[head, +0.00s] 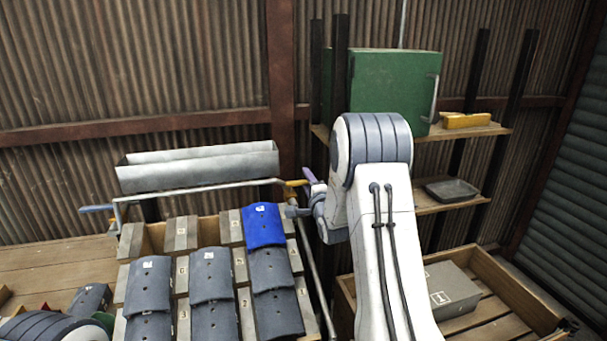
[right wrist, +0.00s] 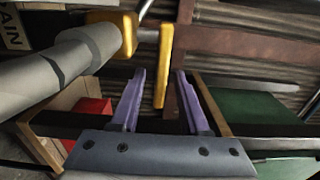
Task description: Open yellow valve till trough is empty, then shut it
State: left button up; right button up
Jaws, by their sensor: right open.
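The grey metal trough (head: 200,168) is on the back wall side at the left of the head view; I cannot tell what is inside it. The yellow valve (head: 297,183) sits at its right end. In the right wrist view the valve's yellow body (right wrist: 112,35) is on the end of a grey pipe (right wrist: 60,68), and its flat yellow lever (right wrist: 164,75) hangs down. My right gripper (right wrist: 160,72) is open, its purple fingers on either side of the lever with visible gaps. It also shows at the valve in the head view (head: 308,190). My left gripper is out of view.
A blue-handled part (head: 97,208) is at the trough's left. A metal rail (head: 200,188) runs before it, above racks of grey and blue curved pieces (head: 264,225). A shelf with a green cabinet (head: 385,85) and a crate with a grey box (head: 450,290) are at right.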

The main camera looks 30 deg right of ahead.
jog(key=shift+x, duration=1.2)
grip_shut()
jog(key=shift+f, duration=0.1)
dwell(0.5)
